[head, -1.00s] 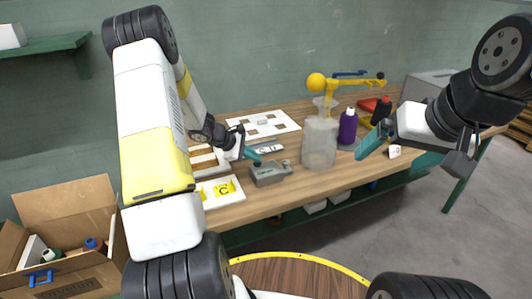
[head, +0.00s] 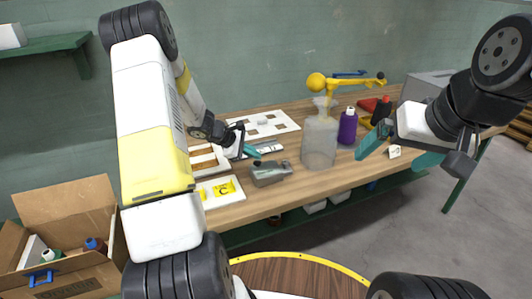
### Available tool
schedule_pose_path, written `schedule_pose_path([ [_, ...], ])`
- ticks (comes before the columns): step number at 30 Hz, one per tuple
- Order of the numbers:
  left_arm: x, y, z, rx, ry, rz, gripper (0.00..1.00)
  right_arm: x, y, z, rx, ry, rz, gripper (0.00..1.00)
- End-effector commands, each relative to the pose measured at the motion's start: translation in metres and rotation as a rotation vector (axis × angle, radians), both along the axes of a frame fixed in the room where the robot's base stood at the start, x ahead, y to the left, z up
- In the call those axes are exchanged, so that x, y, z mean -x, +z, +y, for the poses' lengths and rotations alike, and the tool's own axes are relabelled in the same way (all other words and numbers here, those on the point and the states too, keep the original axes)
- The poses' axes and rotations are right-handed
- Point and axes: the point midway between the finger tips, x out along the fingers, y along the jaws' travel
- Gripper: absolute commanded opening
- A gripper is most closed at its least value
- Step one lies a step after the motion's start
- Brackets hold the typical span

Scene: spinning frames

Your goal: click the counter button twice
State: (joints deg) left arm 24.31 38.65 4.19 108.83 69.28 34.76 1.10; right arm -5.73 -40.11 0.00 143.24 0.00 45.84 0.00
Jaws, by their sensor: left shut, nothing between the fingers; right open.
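The counter (head: 270,174) is a small grey box with a knob at its right end, on the workbench near its front edge. My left gripper (head: 257,154) is shut and empty. Its teal fingertips are just above and behind the counter's left part, with a small gap showing. The button itself is too small to make out. My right gripper (head: 372,143) is open and empty, above the bench's right part, well away from the counter.
A white board with square holes (head: 264,124) lies behind. An open cardboard box (head: 70,210) is at lower left.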

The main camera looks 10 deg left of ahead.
Motion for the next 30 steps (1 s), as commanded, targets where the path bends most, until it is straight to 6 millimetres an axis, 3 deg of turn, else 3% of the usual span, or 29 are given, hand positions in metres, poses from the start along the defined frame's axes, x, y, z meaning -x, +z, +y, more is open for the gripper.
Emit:
schedule_pose_path([
  [13,0.0,0.007,0.0,0.0,-0.001,-0.001,0.0,0.0,0.0,0.0,0.0,0.0,0.0,0.95],
  [30,0.0,0.054,0.0,-0.002,-0.001,-0.001,0.0,0.0,0.0,0.0,0.0,0.0,0.0,0.95],
])
